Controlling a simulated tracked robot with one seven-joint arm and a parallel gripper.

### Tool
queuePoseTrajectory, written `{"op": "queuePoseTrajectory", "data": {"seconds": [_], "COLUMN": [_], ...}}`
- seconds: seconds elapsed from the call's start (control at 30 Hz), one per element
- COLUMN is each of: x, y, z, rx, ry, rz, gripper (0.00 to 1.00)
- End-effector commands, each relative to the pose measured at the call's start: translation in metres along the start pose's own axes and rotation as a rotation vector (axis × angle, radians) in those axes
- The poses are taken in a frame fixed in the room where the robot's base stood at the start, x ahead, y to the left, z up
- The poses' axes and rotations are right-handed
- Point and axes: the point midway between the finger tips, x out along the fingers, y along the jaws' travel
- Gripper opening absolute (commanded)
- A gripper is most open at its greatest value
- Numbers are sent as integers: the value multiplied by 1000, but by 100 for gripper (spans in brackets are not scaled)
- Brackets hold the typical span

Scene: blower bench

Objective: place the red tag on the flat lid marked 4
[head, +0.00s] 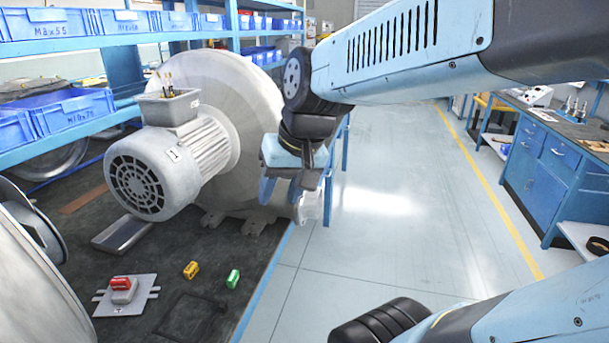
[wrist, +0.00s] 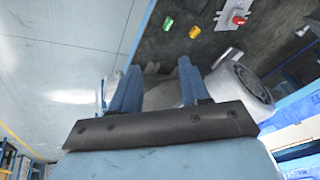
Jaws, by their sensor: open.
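A small red piece (head: 121,283), which looks like the red tag, sits on a grey block on a light metal plate (head: 132,301) on the dark bench. The red piece also shows in the wrist view (wrist: 239,20). I cannot make out a lid marked 4; the marking visible is a 1 on the motor (head: 150,170). My gripper (head: 282,190) is open and empty, in front of the blower housing near the bench's right edge, well away from the red piece. Its two blue fingers (wrist: 157,90) stand apart in the wrist view.
A yellow piece (head: 191,270) and a green piece (head: 233,279) lie on the bench. The blower housing (head: 235,90) stands behind the motor. A flat grey box (head: 122,234) lies below it. Blue bins (head: 75,110) line the left shelf. The floor at right is clear.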

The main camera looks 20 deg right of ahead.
Motion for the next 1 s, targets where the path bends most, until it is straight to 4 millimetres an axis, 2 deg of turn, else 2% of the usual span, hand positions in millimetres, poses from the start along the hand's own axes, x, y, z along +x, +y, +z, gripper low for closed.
{"op": "queuePoseTrajectory", "data": {"seconds": [0.1,0.3,1.0], "x": [-22,-41,-43], "y": [20,47,49], "z": [5,9,9], "rx": [-66,-120,-128], "ry": [77,138,144], "rz": [79,155,165], "gripper": [46,46,46]}}
